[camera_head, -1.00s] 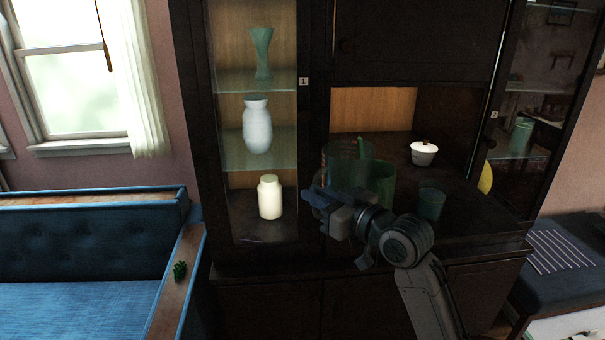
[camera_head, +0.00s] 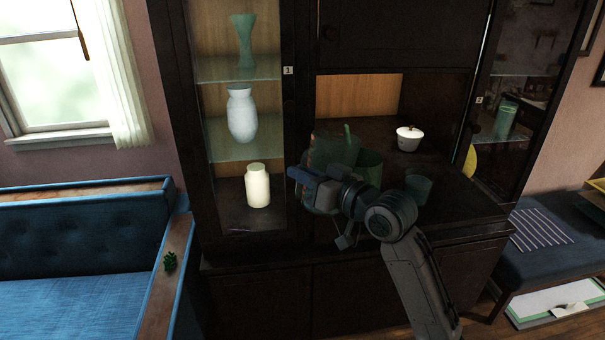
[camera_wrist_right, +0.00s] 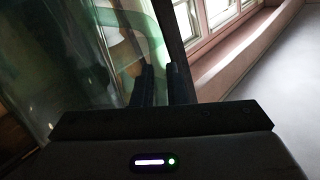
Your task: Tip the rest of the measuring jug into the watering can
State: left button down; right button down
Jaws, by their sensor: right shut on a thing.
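My right gripper (camera_head: 303,178) is in front of the cabinet's open niche, shut on the handle of the clear greenish glass measuring jug. In the right wrist view the jug (camera_wrist_right: 75,55) fills the left side, with its curved handle running to my two fingers (camera_wrist_right: 160,88). In the head view the jug (camera_head: 328,150) is partly hidden behind my gripper. A green vessel, apparently the watering can (camera_head: 370,165), is close behind and right of my gripper, overlapping the jug in view. Whether the two touch, and any liquid, I cannot tell. My left gripper is not in view.
A greenish tumbler (camera_head: 418,188) stands right of my wrist. A white lidded bowl (camera_head: 409,138) is further back on the dark counter. A cream jar (camera_head: 258,186) stands in the left glass cabinet. A blue sofa (camera_head: 75,250) is at left, a bench (camera_head: 545,245) at right.

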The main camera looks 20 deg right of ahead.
aim_at(313, 152)
jog(key=shift+w+d+r+m+p, duration=0.25)
jog(key=shift+d+r+m+p, duration=0.1)
jog(key=shift+r+m+p, duration=0.45)
jog(key=shift+w+d+r+m+p, duration=0.2)
jog(key=shift+d+r+m+p, duration=0.2)
jog(key=shift+r+m+p, duration=0.25)
jog(key=shift+w+d+r+m+p, duration=0.15)
jog(key=shift+d+r+m+p, duration=0.2)
jog(key=shift+r+m+p, duration=0.25)
jog(key=shift+w+d+r+m+p, duration=0.15)
jog(key=shift+d+r+m+p, duration=0.2)
jog(key=shift+r+m+p, duration=0.35)
jog(key=shift+w+d+r+m+p, duration=0.15)
jog(key=shift+d+r+m+p, duration=0.25)
jog(key=shift+r, duration=0.4)
jog(key=shift+w+d+r+m+p, duration=0.2)
jog(key=shift+r+m+p, duration=0.3)
jog(key=shift+p, duration=0.4)
jog(key=shift+w+d+r+m+p, duration=0.1)
jog(key=shift+d+r+m+p, duration=0.2)
jog(key=shift+r+p, duration=0.45)
jog(key=shift+w+d+r+m+p, duration=0.1)
jog(key=shift+d+r+m+p, duration=0.2)
jog(key=shift+p, duration=0.75)
jog(key=d+r+m+p, duration=0.1)
jog(key=w+d+r+m+p, duration=0.1)
jog(key=p, duration=0.1)
jog(key=shift+d+r+m, duration=0.1)
jog(key=shift+r+m, duration=0.25)
jog(key=shift+r, duration=0.1)
